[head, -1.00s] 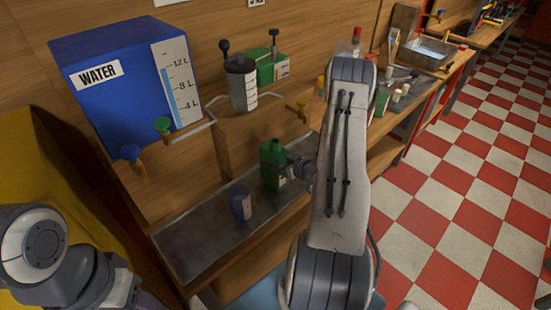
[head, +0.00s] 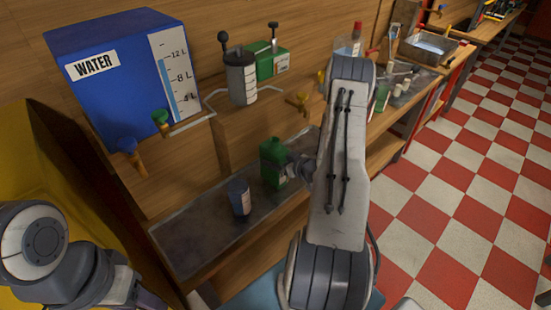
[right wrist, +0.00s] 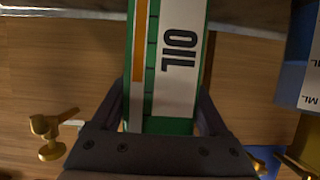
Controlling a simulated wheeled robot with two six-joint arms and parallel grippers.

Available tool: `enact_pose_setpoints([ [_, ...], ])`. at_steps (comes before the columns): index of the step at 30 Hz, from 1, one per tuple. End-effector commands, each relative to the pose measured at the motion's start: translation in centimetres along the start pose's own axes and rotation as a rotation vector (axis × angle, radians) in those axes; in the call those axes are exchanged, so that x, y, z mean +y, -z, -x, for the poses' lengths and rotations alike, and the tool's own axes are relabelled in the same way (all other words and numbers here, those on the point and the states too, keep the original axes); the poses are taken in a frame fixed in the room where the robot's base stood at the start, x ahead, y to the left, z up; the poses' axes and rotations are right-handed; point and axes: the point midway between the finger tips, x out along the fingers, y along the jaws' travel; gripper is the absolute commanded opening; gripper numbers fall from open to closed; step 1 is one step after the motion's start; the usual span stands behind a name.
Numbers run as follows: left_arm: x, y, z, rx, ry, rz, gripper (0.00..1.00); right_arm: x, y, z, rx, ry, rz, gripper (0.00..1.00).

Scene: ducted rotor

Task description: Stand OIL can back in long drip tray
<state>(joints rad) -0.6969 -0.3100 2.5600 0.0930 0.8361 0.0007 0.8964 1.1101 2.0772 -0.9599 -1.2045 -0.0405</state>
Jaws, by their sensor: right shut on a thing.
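The green OIL can (head: 272,164) is upright at the right part of the long drip tray (head: 190,236), a dark grey tray along the bench. My right gripper (head: 283,168) is shut on the can from its right side. In the right wrist view the can (right wrist: 180,85) shows its white label with the word OIL between my fingers. Whether the can's base touches the tray or hangs just above it, I cannot tell. Of my left arm only links show at the lower left; its gripper is out of sight.
Bottles and a metal basin (head: 428,50) stand farther right. The tray's left part is clear.

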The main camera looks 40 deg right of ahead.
Motion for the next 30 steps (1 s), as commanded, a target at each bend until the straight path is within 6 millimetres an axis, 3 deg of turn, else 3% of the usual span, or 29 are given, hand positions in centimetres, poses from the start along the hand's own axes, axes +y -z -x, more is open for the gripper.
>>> enact_pose_setpoints([
  [10,-0.1,0.0,-0.6,0.000,0.000,0.000,0.50,0.1,-0.5,-0.3,0.004,-0.001,0.002,0.00],
  [11,0.0,0.0,-0.6,0.000,0.000,0.000,0.50,0.1,-0.5,-0.3,0.004,-0.001,0.002,0.81],
  [12,0.0,0.0,-0.5,0.000,0.000,0.000,0.50,0.1,-0.4,-0.2,0.004,-0.001,0.002,0.96],
  [13,0.0,0.0,-0.5,0.000,0.000,0.000,0.50,0.1,-0.5,-0.2,0.004,-0.001,0.002,1.00],
  [23,-0.1,-0.1,-0.8,0.000,0.000,-0.001,0.50,0.1,-0.8,0.5,-0.002,-0.001,-0.002,1.00],
  [30,-0.1,-0.1,-2.0,0.000,0.000,-0.001,0.50,0.2,-0.8,4.8,0.001,-0.007,-0.001,1.00],
])
